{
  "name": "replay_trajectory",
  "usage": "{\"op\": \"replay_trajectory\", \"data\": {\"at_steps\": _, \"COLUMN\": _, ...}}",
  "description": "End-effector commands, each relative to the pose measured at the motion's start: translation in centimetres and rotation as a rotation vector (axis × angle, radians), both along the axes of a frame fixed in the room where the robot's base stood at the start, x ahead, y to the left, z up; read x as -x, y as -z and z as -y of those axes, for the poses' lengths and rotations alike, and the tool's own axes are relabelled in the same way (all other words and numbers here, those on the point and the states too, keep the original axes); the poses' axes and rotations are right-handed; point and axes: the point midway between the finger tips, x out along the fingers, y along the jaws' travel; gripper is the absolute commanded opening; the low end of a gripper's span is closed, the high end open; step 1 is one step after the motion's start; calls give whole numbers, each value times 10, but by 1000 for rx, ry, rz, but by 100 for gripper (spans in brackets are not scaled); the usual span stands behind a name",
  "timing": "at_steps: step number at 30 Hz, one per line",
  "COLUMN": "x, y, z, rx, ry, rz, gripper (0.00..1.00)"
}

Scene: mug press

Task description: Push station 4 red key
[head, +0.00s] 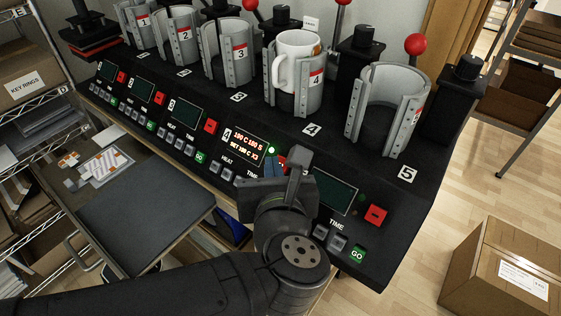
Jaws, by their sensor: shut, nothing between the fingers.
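The station 4 red key (282,161) shows only as a small red patch. The rest of it is hidden behind my gripper (272,165). My gripper is shut and empty, with its fingertips at or just in front of the key; I cannot tell whether they touch it. The station 4 display (246,146) beside it is lit with red and white text. A small green light (271,150) glows at its right. Above, a white mug (297,63) stands in the station 4 metal clamp (311,93).
Red keys of station 3 (210,126) and station 5 (375,214) lie either side on the same sloping panel. Empty clamp 5 (385,110) stands to the right. A dark tray (145,215) is at the left and a cardboard box (500,275) on the floor.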

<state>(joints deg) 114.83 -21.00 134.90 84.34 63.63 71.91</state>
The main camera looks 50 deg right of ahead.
Motion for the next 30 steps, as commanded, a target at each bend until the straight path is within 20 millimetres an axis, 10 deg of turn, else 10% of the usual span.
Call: {"op": "replay_trajectory", "data": {"at_steps": 30, "x": 0, "y": 6, "z": 6, "rx": -1, "ry": 0, "rz": 1, "gripper": 0}}
